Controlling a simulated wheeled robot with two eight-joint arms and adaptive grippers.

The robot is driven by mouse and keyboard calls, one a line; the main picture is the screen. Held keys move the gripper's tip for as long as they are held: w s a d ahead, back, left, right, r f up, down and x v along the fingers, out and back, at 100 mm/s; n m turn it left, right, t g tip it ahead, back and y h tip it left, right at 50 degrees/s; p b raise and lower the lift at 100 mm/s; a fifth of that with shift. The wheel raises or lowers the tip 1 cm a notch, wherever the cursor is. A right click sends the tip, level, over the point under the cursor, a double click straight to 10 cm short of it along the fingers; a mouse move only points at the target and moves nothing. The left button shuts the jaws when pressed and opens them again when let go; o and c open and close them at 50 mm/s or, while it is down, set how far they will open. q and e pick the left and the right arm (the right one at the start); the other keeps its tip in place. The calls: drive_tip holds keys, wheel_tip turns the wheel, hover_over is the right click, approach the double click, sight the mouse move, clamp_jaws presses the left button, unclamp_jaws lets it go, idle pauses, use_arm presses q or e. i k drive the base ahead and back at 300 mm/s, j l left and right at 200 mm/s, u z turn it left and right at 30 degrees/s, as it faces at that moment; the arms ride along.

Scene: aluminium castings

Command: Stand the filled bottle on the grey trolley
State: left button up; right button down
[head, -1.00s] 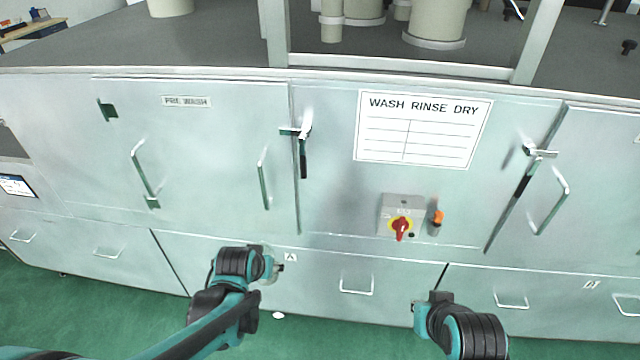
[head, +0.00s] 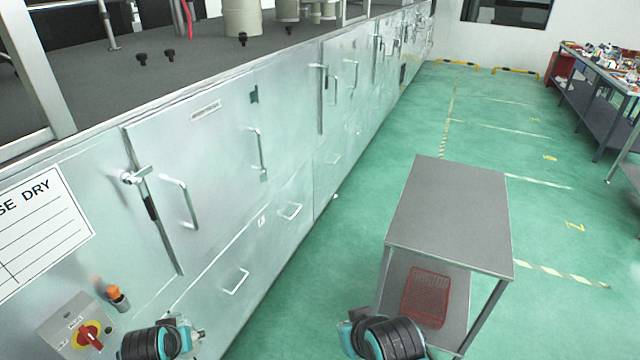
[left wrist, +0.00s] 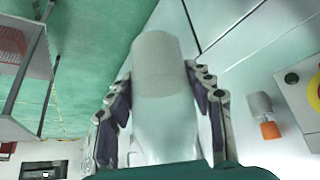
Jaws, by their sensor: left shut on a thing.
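The bottle (left wrist: 163,75) is pale and whitish, with a greyer band at the end away from my wrist. My left gripper (left wrist: 163,90) is shut on it, with a dark finger along each side. In the head view only my left wrist and a bit of the gripper (head: 198,336) show at the bottom; I cannot make out the bottle there. The grey trolley (head: 450,215) stands on the green floor right of centre, its top bare. The trolley also shows at the left of the left wrist view (left wrist: 35,75). My right wrist shows at bottom centre, but its gripper is hidden.
A red basket (head: 427,296) lies on the trolley's lower shelf. The long metal washing machine (head: 215,150) runs along the left, with handles and a red-yellow switch (head: 88,336) sticking out. Open green floor lies between machine and trolley. A cluttered workbench (head: 610,75) stands far right.

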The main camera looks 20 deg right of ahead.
sight(455, 201)
drive_tip(key=i+l+z, duration=0.1)
drive_tip(key=z, duration=0.3)
drive_tip(key=i+l+z, duration=0.1)
drive_tip(key=z, duration=0.35)
drive_tip(key=i+l+z, duration=0.1)
drive_tip(key=z, duration=0.3)
drive_tip(key=i+l+z, duration=0.1)
drive_tip(key=z, duration=0.3)
drive_tip(key=i+z, duration=0.15)
drive_tip(key=z, duration=0.3)
drive_tip(key=i+j+z, duration=0.3)
drive_tip(key=i, duration=0.3)
drive_tip(key=i+j+z, duration=0.3)
drive_tip(key=i+j, duration=0.15)
drive_tip(key=i+l, duration=0.05)
drive_tip(key=i, duration=0.05)
